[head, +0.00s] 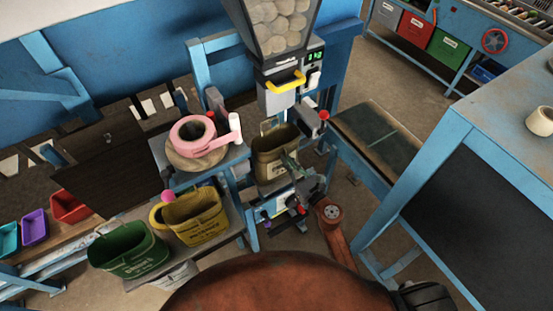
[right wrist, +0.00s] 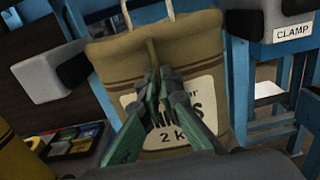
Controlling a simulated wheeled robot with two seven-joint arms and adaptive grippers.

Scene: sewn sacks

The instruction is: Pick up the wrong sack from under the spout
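A brown sack (head: 272,168) with two light handles hangs or stands upright under the spout (head: 280,100) of the filling machine. It also fills the middle of the right wrist view (right wrist: 190,65), where its white label is partly covered and "2 k" can be read. My right gripper (head: 288,163) is at the front of the sack. In the right wrist view its green fingers with grey pads (right wrist: 157,92) are together over the label, and the cloth rises in a pinched fold above them. My left gripper is not in view.
Grey clamp pads flank the sack, at left (right wrist: 48,75) and right (right wrist: 265,22). A yellow sack (head: 200,228) and a green sack (head: 128,255) stand on a low shelf at left. A pink roll (head: 185,133) lies above them. A blue-framed bench (head: 500,100) stands at right.

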